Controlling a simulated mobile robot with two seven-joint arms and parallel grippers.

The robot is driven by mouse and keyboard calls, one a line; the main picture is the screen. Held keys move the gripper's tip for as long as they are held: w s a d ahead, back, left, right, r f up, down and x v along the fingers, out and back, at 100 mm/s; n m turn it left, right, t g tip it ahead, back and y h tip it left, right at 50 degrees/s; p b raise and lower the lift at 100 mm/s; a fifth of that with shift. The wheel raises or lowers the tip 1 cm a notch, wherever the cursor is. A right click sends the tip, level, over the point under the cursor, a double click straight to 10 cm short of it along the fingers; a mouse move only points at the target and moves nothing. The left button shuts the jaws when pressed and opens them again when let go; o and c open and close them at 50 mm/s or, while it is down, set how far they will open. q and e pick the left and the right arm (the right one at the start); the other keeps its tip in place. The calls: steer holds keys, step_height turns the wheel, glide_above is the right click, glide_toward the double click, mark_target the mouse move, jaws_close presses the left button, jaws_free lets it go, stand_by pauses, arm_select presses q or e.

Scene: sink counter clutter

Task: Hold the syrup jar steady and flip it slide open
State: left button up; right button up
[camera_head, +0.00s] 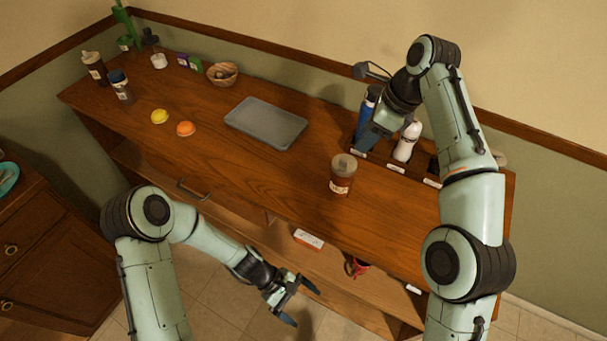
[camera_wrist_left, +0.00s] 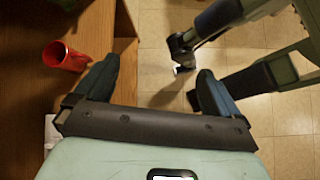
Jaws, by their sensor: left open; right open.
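The syrup jar (camera_head: 342,175), brown with a pale label and a grey lid, stands upright near the front of the wooden counter, right of centre. My left gripper (camera_head: 304,307) is open and empty, low in front of the counter and well below the jar. Its spread fingers also show in the left wrist view (camera_wrist_left: 158,70); the jar is not in that view. My right gripper (camera_head: 372,138) is over the counter just behind and right of the jar, apart from it, beside the dark organizer. Its fingers overlap in the head view, and I see nothing held between them.
The dark organizer (camera_head: 397,168) holds a blue bottle (camera_head: 368,104) and a white bottle (camera_head: 407,142). A grey tray (camera_head: 266,123) lies left of the jar. A red cup (camera_head: 357,267) is on the lower shelf, also in the left wrist view (camera_wrist_left: 64,57). The counter's front middle is clear.

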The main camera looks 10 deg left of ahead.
mark_target(351, 165)
arm_select(q)
steer(key=w+d+r+n+t+h, duration=0.1)
steer(key=w+d+r+n+h, duration=0.2)
steer(key=r, duration=0.6)
steer(key=w+d+r+n+t+h, duration=0.1)
steer(key=w+d+r+h, duration=0.1)
steer(key=w+r+h, duration=0.5)
steer(key=w+a+r+n+t, duration=0.1)
steer(key=w, duration=0.1)
steer(key=w+a+r+n+t+y, duration=0.1)
steer(key=w+r+t, duration=0.1)
steer(key=w+a+r+n+t+y, duration=0.1)
steer(key=w, duration=0.2)
steer(key=shift+a+r+n, duration=0.3)
steer(key=shift+r+n, duration=0.05)
steer(key=shift+n, duration=0.05)
steer(key=w+a+r+n+t, duration=0.3)
steer(key=w+a+n+t, duration=0.15)
steer(key=w+a, duration=0.2)
steer(key=shift+m+t+y, duration=0.25)
steer(key=shift+t+y, duration=0.1)
steer(key=shift+y, duration=0.05)
steer(key=x, duration=1.4)
steer(key=shift+w, duration=0.15)
